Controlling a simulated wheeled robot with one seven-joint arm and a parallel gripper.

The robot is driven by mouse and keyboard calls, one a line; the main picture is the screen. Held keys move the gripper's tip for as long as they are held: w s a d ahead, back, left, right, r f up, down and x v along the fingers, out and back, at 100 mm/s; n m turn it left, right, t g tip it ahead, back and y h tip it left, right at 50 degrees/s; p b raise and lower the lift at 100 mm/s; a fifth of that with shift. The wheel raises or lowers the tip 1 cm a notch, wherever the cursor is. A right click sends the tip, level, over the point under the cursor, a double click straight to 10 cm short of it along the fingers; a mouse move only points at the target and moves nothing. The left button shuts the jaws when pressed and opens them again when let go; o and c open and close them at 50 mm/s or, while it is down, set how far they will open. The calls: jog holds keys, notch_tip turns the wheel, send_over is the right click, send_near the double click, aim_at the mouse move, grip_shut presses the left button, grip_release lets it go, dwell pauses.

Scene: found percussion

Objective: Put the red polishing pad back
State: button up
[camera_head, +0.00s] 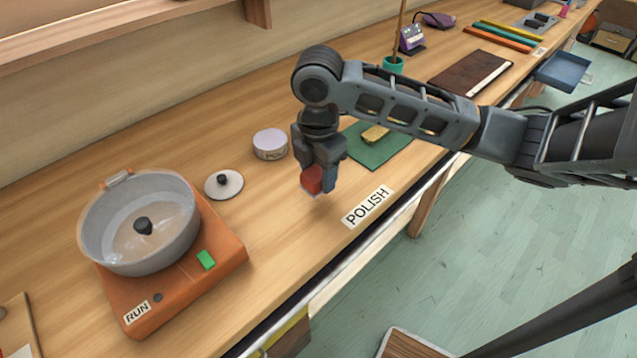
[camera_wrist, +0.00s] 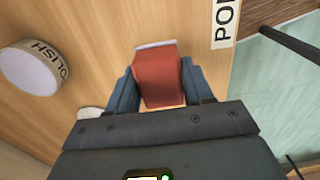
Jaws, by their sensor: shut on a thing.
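The red polishing pad (camera_head: 312,180) is between the fingers of my gripper (camera_head: 318,182), above the wooden bench left of the POLISH label (camera_head: 368,206). In the wrist view the red pad (camera_wrist: 160,78) sits between the two blue-grey fingers (camera_wrist: 160,90), with a pale strip along its far edge. My gripper is shut on it and points down. A green mat (camera_head: 378,152) lies behind my gripper to the right, with a yellow block (camera_head: 375,133) on it, partly hidden by my arm.
A white POLISH tin (camera_head: 270,144) stands left of my gripper, with a round white lid with a black knob (camera_head: 224,184) nearby. An orange RUN machine (camera_head: 180,290) with a grey bowl (camera_head: 110,235) is at left. The bench's front edge lies close on the right.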

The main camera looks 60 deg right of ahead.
aim_at(318, 187)
jog(key=shift+f, duration=1.9)
jog(key=shift+f, duration=0.1)
jog(key=o, duration=1.1)
notch_tip(318, 187, up, 12)
jog(key=shift+r, duration=0.15)
